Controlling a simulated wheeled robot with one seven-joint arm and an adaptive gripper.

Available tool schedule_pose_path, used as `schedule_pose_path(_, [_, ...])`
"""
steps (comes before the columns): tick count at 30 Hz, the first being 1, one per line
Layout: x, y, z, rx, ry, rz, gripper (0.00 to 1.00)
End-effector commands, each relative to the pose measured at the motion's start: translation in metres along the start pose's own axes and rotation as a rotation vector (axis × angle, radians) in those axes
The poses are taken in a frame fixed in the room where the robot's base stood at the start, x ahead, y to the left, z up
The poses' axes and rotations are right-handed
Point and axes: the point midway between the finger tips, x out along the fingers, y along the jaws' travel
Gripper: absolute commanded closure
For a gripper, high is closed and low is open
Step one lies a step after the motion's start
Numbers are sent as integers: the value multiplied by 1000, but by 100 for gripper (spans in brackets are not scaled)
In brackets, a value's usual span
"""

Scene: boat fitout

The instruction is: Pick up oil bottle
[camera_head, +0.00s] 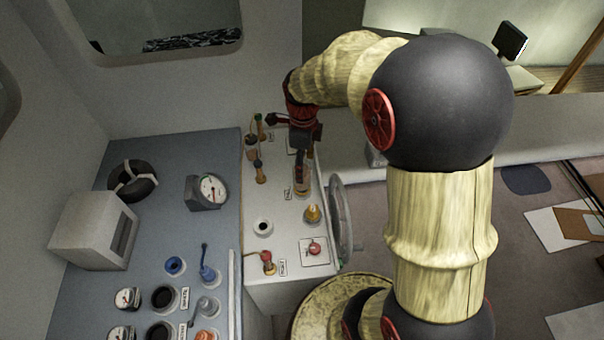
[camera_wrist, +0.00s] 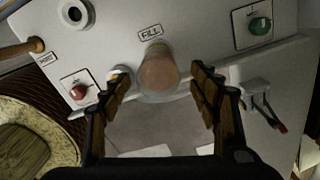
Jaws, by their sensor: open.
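The likely oil bottle (camera_wrist: 159,74) is a clear round container with brownish contents, beside the FILL label in the wrist view. In the head view the bottle (camera_head: 303,188) stands near the right edge of the white console top, partly hidden under my gripper (camera_head: 301,160). In the wrist view my gripper (camera_wrist: 162,86) is open, one finger on each side of the bottle, with a visible gap on the right. The left finger partly covers a small amber-topped item. Whether a finger touches the bottle I cannot tell.
The white console (camera_head: 262,285) also carries a red button (camera_wrist: 80,92), a green button (camera_wrist: 260,27) and a black-centred round port (camera_wrist: 74,13). A toggle-like fitting (camera_wrist: 258,90) is right of my gripper. A handwheel (camera_head: 341,220) stands at the console's right side.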

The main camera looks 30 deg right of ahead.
Motion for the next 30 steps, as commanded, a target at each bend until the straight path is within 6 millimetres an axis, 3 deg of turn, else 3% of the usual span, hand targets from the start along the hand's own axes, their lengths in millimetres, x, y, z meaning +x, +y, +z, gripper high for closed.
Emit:
schedule_pose_path(15, [59, 2, 1, -3, 0, 1, 38])
schedule_pose_path(23, [62, 2, 1, -3, -1, -1, 38])
schedule_pose_path(30, [62, 2, 1, -4, -1, -1, 52])
